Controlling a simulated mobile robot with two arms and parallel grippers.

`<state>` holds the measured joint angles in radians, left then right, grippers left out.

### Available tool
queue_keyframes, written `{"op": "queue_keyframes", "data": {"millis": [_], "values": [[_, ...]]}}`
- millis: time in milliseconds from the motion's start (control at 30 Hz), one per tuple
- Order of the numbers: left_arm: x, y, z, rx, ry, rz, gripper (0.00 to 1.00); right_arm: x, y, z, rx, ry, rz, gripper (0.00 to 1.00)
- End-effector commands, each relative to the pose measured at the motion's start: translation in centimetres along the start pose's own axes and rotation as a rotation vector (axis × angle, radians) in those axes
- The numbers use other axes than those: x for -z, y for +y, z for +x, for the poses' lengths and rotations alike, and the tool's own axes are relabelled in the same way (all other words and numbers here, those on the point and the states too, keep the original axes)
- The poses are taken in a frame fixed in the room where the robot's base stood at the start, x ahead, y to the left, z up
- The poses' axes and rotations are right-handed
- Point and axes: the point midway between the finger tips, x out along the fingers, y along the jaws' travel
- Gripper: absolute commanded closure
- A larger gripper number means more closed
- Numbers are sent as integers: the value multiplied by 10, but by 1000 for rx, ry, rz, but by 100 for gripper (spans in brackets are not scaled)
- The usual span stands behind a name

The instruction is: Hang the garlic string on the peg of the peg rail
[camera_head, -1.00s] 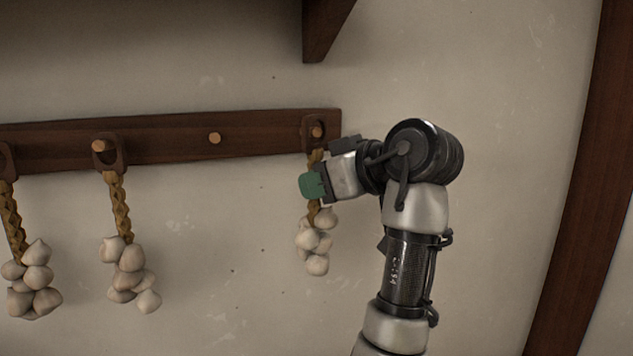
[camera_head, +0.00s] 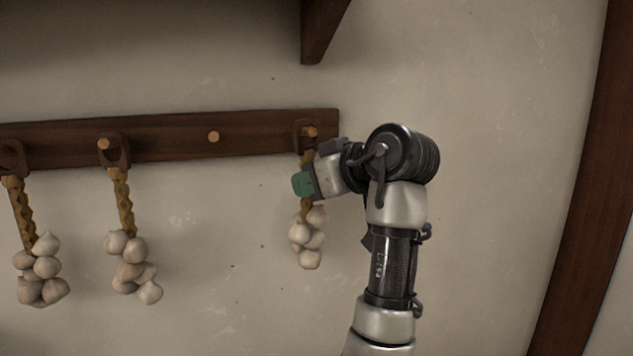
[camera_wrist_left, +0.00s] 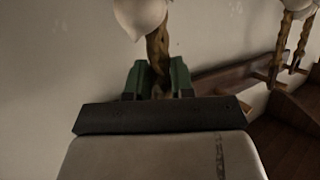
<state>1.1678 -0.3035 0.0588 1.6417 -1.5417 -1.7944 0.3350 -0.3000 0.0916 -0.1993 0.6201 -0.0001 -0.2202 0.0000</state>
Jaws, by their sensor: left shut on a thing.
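My left gripper (camera_head: 304,184) has green fingertips and is shut on the braid of a garlic string (camera_head: 307,240), just below the right end of the peg rail (camera_head: 255,130). The string's dark loop lies against the rail, and a peg (camera_head: 310,132) shows in the loop's opening. I cannot tell how far the peg passes through it. The pale bulbs hang below the fingers. In the left wrist view the braid (camera_wrist_left: 158,50) runs between the green fingers, with a bulb (camera_wrist_left: 138,14) at the top edge. My right gripper is not in view.
Two other garlic strings hang on the rail at left, one in the middle left (camera_head: 130,265) and one at the far left (camera_head: 40,270). A bare peg (camera_head: 213,137) stands between. A dark bracket (camera_head: 322,30) is above.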

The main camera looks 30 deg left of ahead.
Motion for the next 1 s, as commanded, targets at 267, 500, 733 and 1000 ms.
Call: {"op": "queue_keyframes", "data": {"millis": [267, 500, 733, 1000], "values": [[0, 0, 0, -1, 1, 0, 100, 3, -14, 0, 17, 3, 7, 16], [0, 0, 0, -1, 1, 0, 74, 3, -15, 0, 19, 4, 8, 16], [0, 0, 0, -1, 1, 0, 47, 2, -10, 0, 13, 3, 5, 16], [1, 0, 0, -1, 0, 0, 47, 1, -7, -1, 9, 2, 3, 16]]}}
